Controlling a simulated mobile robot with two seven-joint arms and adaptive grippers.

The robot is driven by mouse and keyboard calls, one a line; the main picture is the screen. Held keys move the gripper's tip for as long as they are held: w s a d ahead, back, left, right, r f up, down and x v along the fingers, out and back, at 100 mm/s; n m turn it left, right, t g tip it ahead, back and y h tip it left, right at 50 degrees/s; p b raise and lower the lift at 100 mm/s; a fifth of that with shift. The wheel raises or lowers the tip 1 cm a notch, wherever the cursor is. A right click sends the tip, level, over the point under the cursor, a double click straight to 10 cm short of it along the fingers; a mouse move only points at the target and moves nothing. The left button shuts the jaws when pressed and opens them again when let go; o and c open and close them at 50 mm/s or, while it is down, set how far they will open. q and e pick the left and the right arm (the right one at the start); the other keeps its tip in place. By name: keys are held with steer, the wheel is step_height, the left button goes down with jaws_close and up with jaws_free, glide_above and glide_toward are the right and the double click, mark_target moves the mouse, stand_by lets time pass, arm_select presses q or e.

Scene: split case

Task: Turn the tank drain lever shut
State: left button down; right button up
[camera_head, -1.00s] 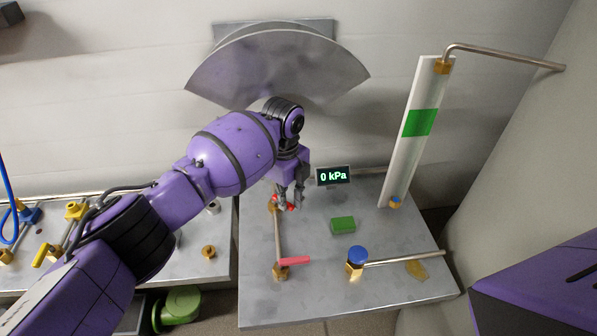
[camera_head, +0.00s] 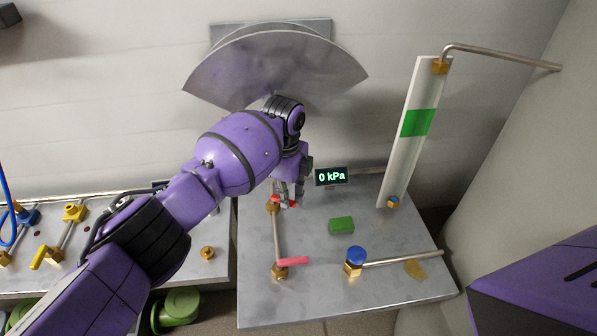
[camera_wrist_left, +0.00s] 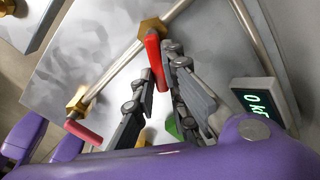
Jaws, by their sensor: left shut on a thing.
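My left gripper (camera_head: 288,199) points down at the back left of the grey bench and is shut on the back red lever (camera_wrist_left: 155,58). In the wrist view, the gripper (camera_wrist_left: 162,82) has one finger on each side of this lever's free end. The lever joins a brass valve body (camera_wrist_left: 152,27) on the pipe, also seen in the head view (camera_head: 272,208). A second red lever (camera_head: 293,261) sits at the front brass valve (camera_head: 279,272), clear of the gripper. I cannot tell from labels which lever is the tank drain. My right gripper is out of view.
A pressure display (camera_head: 331,177) reading 0 kPa stands right of the gripper. A green block (camera_head: 341,225) and a blue-knobbed valve (camera_head: 357,255) are on the bench (camera_head: 340,300). A white gauge board (camera_head: 404,160) with a green band stands at the right.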

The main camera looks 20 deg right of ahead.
arm_select(q)
steer(key=c, duration=1.8)
jaws_free()
steer(key=shift+o, duration=0.2)
